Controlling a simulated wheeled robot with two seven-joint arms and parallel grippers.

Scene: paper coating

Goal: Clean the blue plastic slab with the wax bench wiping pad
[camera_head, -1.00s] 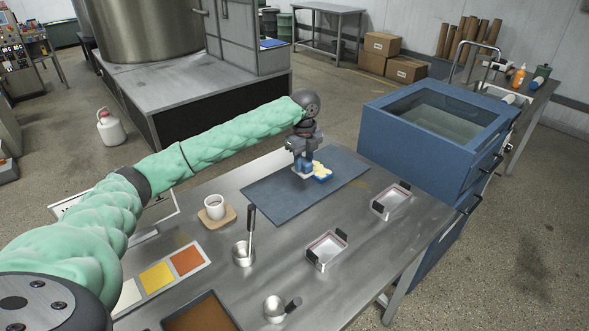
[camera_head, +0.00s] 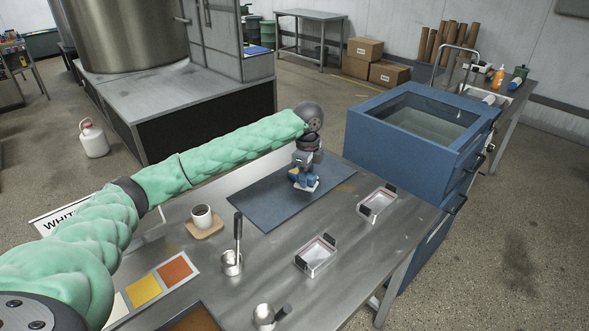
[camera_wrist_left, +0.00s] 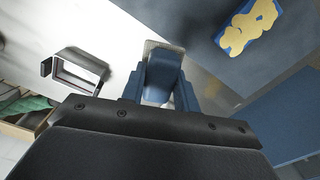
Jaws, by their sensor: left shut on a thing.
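My left gripper (camera_head: 305,181) is shut on the wiping pad (camera_head: 316,188), a pale flat pad whose edge shows below the blue fingers. It is over the near right part of the dark mat; I cannot tell whether the pad touches anything. In the left wrist view the pad (camera_wrist_left: 150,46) shows behind the finger. The blue plastic slab (camera_wrist_left: 279,22) lies on the mat, apart from the pad, with lumpy yellow wax on top. In the head view the gripper mostly hides the slab; only a bit of yellow shows. My right gripper is not in view.
The dark mat (camera_head: 262,205) lies on the metal table (camera_head: 275,265). Two metal trays (camera_head: 377,204) (camera_head: 316,257) stand nearer, with a ladle (camera_head: 232,262) and a mug (camera_head: 202,217) to the left. A blue water tank (camera_head: 400,160) stands beyond the table's right end.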

